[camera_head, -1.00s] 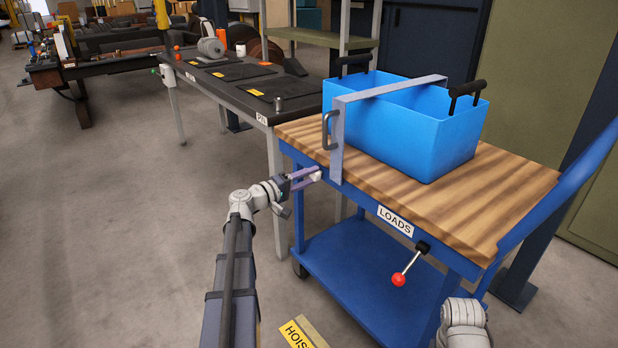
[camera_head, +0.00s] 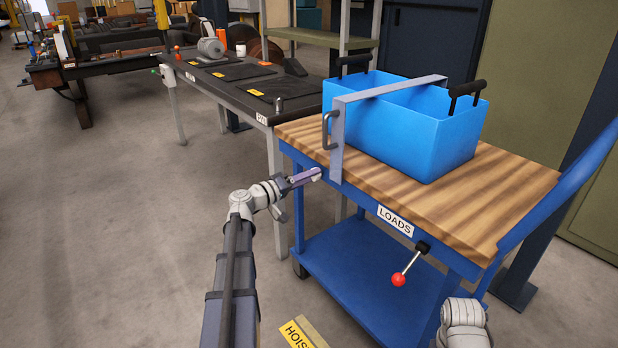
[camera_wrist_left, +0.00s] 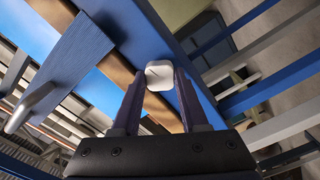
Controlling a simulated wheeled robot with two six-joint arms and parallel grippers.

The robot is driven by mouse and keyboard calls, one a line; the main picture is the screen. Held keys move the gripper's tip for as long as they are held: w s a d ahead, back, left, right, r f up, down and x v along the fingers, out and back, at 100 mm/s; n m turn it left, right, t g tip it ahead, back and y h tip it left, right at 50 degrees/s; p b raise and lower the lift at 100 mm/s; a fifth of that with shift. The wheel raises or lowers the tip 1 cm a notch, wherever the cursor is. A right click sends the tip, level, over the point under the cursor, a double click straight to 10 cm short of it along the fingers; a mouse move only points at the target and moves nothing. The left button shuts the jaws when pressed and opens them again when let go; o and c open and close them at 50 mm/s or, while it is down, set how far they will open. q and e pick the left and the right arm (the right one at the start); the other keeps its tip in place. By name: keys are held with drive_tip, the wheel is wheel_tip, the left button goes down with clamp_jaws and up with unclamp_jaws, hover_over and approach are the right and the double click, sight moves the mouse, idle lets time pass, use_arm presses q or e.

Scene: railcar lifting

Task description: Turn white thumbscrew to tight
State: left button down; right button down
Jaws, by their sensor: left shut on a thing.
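The white thumbscrew (camera_head: 316,174) sits on the blue front edge of the cart, just left of the grey strap's lower end. In the left wrist view the thumbscrew (camera_wrist_left: 160,74) has a pale, rounded square head with a short dark line on its face. My left gripper (camera_head: 312,176) is shut on it, with one finger on each side; the fingers also show in the left wrist view (camera_wrist_left: 156,90). The grey strap (camera_head: 337,140) with its handle stands over the blue bin (camera_head: 400,118). A part of my right arm shows at the lower right; its gripper is out of view.
The cart (camera_head: 455,262) has a wooden top (camera_head: 500,200) and a LOADS label. A red-knobbed lever (camera_head: 398,280) sticks out from its front. A dark workbench (camera_head: 235,85) stands behind at left. Open floor (camera_head: 120,230) lies to the left.

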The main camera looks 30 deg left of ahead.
use_arm(q)
drive_tip(key=shift+c, duration=2.2)
unclamp_jaws()
drive_tip(key=v, duration=0.8)
